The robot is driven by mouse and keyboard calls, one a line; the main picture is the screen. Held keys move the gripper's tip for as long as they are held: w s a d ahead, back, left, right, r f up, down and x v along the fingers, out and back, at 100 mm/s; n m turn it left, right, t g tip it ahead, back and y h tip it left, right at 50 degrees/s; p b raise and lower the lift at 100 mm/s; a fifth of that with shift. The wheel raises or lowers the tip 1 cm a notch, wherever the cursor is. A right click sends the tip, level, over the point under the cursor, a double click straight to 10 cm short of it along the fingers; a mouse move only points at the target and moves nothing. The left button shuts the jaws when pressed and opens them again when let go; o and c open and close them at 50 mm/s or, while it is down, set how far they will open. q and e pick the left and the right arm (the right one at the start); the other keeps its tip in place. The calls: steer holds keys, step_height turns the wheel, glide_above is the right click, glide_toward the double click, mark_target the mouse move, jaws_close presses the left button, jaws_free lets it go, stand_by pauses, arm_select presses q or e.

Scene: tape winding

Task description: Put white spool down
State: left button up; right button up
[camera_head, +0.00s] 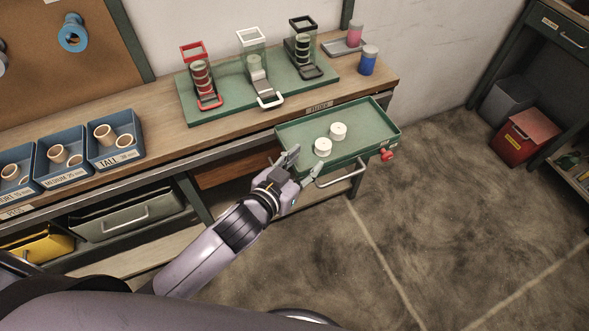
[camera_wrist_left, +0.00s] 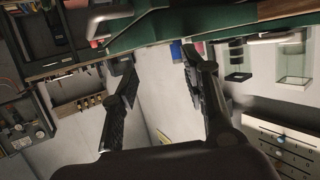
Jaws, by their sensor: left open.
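Two white spools stand in the pulled-out green drawer in the head view: one farther back (camera_head: 338,131) and one nearer the front (camera_head: 322,147). The green drawer (camera_head: 368,122) sticks out from the bench. My left gripper (camera_head: 306,163) is open at the drawer's near left corner, close to the nearer spool. Nothing shows between its fingers. In the left wrist view, the gripper (camera_wrist_left: 156,58) has its fingers spread, with no spool between them. The green drawer edge (camera_wrist_left: 155,33) crosses the top there. My right gripper is not in view.
A green board on the bench carries red (camera_head: 202,82), white (camera_head: 256,62) and black (camera_head: 304,48) dispensers. Blue bins (camera_head: 118,160) with rolls stand at the left. A blue jar (camera_head: 368,60) is behind the drawer. A red knob (camera_head: 387,155) sits at the drawer front.

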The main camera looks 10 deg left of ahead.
arm_select(q)
steer(key=v, duration=0.4)
steer(key=shift+s, duration=0.1)
steer(key=s+a+f+g+y, duration=0.1)
steer(key=s+a+f+g, duration=0.15)
steer(key=f, duration=0.75)
steer(key=s+a+f+g+y, duration=0.1)
steer(key=a+f, duration=0.2)
steer(key=f, duration=0.7)
steer(key=s+a+f+g+y, duration=0.1)
steer(key=a+f+g+y, duration=0.15)
steer(key=f, duration=0.85)
steer(key=s+a+f+n+g, duration=0.15)
steer(key=s+a+f, duration=0.35)
steer(key=s+f, duration=0.55)
steer(key=s+f+g, duration=0.1)
steer(key=s+f, duration=0.2)
steer(key=s, duration=0.3)
steer(key=s+a+f+g, duration=0.1)
steer(key=s+f+g, duration=0.1)
steer(key=s+f, duration=0.2)
steer(key=s+a+f+g, duration=0.1)
steer(key=s+f+g, duration=0.1)
steer(key=s, duration=0.8)
steer(key=shift+s+f+y, duration=0.25)
steer(key=shift+f+y, duration=0.1)
steer(key=shift+f, duration=0.45)
